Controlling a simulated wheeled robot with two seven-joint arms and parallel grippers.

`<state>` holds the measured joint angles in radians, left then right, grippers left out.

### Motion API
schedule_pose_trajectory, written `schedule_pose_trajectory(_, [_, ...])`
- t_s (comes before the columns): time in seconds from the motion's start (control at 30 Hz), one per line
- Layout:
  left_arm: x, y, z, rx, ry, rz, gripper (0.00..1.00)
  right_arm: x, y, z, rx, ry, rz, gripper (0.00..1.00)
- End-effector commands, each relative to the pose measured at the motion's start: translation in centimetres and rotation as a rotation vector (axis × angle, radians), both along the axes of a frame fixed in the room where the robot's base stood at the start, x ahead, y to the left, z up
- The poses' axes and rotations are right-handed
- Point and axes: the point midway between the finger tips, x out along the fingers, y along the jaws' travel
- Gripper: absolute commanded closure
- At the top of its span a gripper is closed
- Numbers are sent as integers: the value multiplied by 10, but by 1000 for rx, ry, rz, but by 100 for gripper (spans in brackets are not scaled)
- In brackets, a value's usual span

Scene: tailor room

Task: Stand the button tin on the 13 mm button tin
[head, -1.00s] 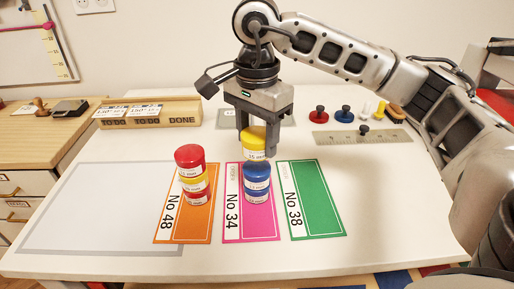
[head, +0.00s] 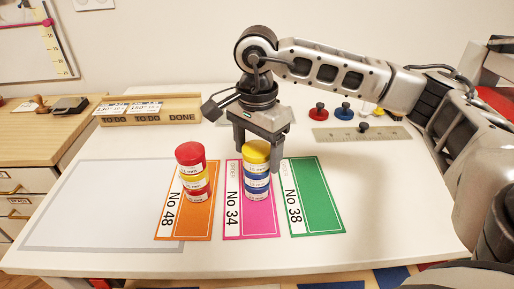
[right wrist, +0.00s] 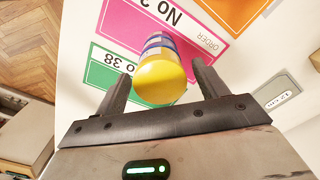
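The yellow button tin (head: 256,154) stands upright on top of a stack of blue-sided tins (head: 257,183) on the pink No 34 card (head: 234,206). It looks seated on the blue tin below. The tin labels are too small to read surely. My right gripper (head: 261,151) is open around the yellow tin's top. In the right wrist view the yellow tin (right wrist: 161,80) lies between the fingers, with a gap on either side. My left gripper is not in view.
A red and yellow tin stack (head: 191,160) stands on the orange No 48 card (head: 176,222), left of my gripper. The green No 38 card (head: 316,208) is bare. A wooden rack (head: 150,112), a ruler (head: 340,134) and stamps lie behind. The grey mat (head: 95,205) is clear.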

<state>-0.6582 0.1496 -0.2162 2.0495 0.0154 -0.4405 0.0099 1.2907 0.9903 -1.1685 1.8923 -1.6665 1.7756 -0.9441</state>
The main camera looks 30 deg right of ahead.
Motion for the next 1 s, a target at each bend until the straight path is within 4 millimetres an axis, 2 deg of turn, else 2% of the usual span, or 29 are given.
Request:
schedule_pose_trajectory(0.27, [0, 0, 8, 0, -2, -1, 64, 0, 0, 7, 0, 0, 0, 28])
schedule_pose_trajectory(0.33, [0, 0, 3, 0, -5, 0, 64, 1, 1, 13, 2, -3, 0, 28])
schedule_pose_trajectory(0.63, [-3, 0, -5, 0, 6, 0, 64, 1, 1, 77, 2, -6, 2, 28])
schedule_pose_trajectory(0.8, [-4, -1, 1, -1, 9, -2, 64, 0, 0, 109, -1, -3, 1, 28])
schedule_pose_trajectory(1.0, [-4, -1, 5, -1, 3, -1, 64, 0, 0, 124, 0, 0, 0, 28])
